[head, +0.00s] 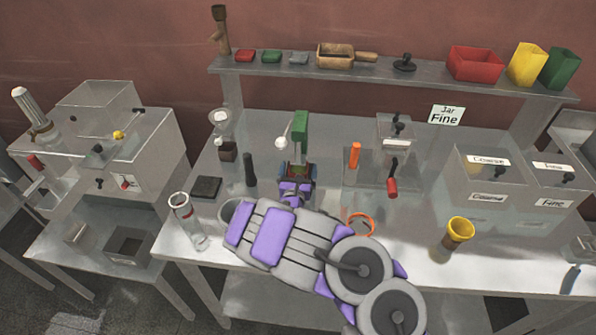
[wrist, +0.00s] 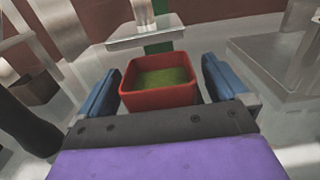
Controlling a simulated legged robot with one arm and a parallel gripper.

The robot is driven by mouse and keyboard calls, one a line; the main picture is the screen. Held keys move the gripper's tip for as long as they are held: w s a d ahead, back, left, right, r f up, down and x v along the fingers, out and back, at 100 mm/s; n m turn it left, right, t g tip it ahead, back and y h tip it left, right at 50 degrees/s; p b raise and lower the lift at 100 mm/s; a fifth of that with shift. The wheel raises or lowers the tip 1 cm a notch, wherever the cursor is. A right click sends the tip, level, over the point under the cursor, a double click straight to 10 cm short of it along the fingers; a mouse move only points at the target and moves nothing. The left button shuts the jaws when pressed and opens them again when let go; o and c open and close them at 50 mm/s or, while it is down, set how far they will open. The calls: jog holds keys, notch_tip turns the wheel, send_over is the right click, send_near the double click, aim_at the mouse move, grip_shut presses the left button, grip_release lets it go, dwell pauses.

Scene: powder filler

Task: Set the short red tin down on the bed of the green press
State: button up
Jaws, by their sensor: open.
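The short red tin (wrist: 160,97) is square and open-topped, with green contents inside, and stands upright in the wrist view. My gripper (wrist: 160,72) is open, with one blue finger on each side of the tin and a visible gap at both sides. In the head view my gripper (head: 298,172) is at the foot of the green press (head: 301,128), which has a white-knobbed lever. The press's green column (wrist: 163,22) and a grey plate (wrist: 145,38) show just behind the tin. What lies under the tin is hidden, so I cannot tell whether it rests on the bed.
A dark cylinder (head: 249,170) stands left of my gripper, with a black pad (head: 206,187) farther left. An orange cylinder (head: 354,156) and a red-handled lever (head: 392,185) stand to the right. Bare bench lies around the cup.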

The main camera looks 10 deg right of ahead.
jog(key=p+v, duration=0.5)
jog(key=v, duration=1.2)
jog(key=shift+s+a, duration=0.1)
jog(key=shift+s, duration=0.05)
